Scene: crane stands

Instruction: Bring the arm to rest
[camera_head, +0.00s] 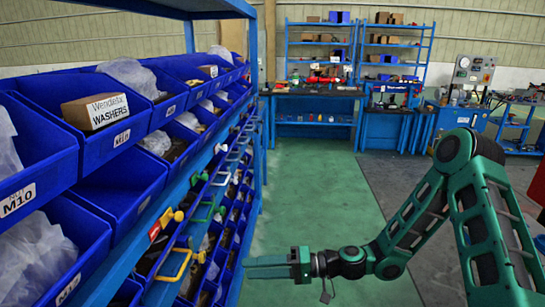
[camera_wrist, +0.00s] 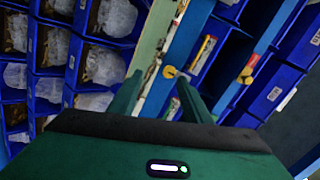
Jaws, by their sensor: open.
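My arm (camera_head: 412,217) is green and black and reaches in from the right side of the head view, bent at a high elbow. My gripper (camera_head: 262,266) points left toward the lower front of the blue shelf rack (camera_head: 196,164), over the green floor. In the wrist view its two green fingers (camera_wrist: 158,98) stand apart with nothing held between them. Blue bins and a shelf edge lie beyond the fingertips. I cannot tell the exact gap between the fingertips and the rack.
Blue bins (camera_head: 122,190) fill the rack on the left, one holding a washers box (camera_head: 95,111). Coloured handles (camera_head: 176,264) stick out from the rack's front. A workbench (camera_head: 313,92) and shelves stand at the back. The green floor (camera_head: 318,190) between is clear.

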